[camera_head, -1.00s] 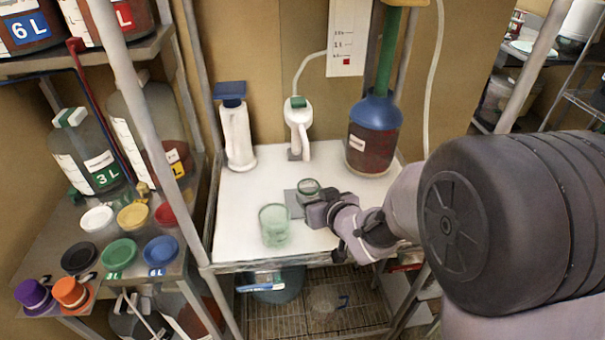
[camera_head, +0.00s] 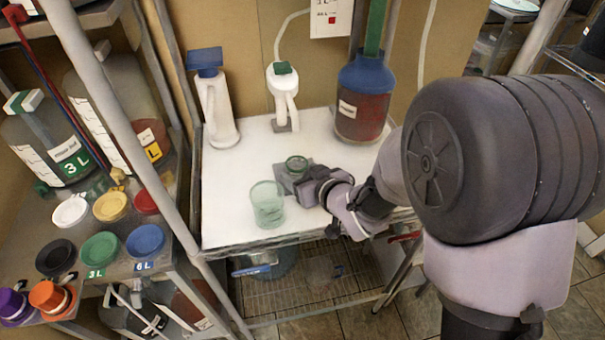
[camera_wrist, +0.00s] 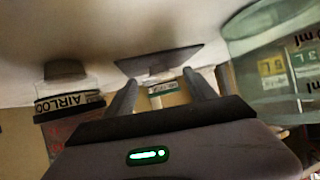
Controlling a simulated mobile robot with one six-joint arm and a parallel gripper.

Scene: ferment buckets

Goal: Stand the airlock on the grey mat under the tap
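In the wrist view, which appears upside down, a piece with a black band reading AIRLOCK (camera_wrist: 70,104) is left of my fingers. The grey mat (camera_wrist: 140,64) shows beyond the fingertips. My gripper (camera_head: 312,186) is low beside the mat, pointing left. Its two fingers (camera_wrist: 158,92) stand apart with nothing held between them. A white, green-capped fitting with a hose (camera_head: 283,88), apparently the tap, stands further back.
A clear greenish jar (camera_head: 267,206) stands just left of the mat. A white blue-topped bottle (camera_head: 218,112) and a dark red jug (camera_head: 361,112) stand at the back. Coloured lids (camera_head: 100,248) crowd the left shelf. A post (camera_head: 180,229) borders the worktop.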

